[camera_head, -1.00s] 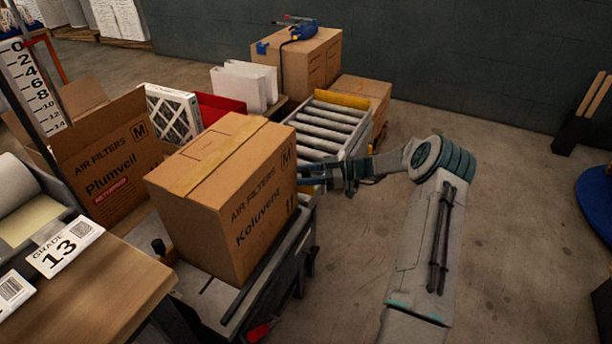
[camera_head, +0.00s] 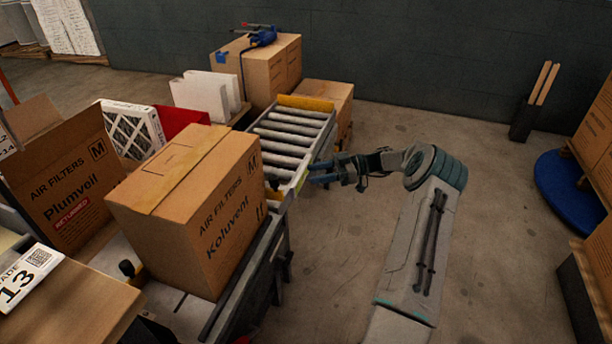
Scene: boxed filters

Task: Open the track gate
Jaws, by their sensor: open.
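The roller track (camera_head: 287,140) runs behind the Koluvent box, with bare grey rollers between pale side rails. A yellow plate (camera_head: 306,103) stands across its far end; I cannot tell whether this is the gate. The near end of the track is partly hidden by the box, and a small dark part (camera_head: 272,183) shows there with a bit of yellow. My gripper (camera_head: 318,173) is open and appears empty, pointing left just right of the track's near right side. I cannot tell whether its fingertips touch the rail.
The closed Koluvent carton (camera_head: 190,205) stands on the near bench, left of my gripper. The open Plumveil carton (camera_head: 62,190) is further left. Boxes (camera_head: 262,70) stand behind the track. A blue round platform (camera_head: 568,190) is at right.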

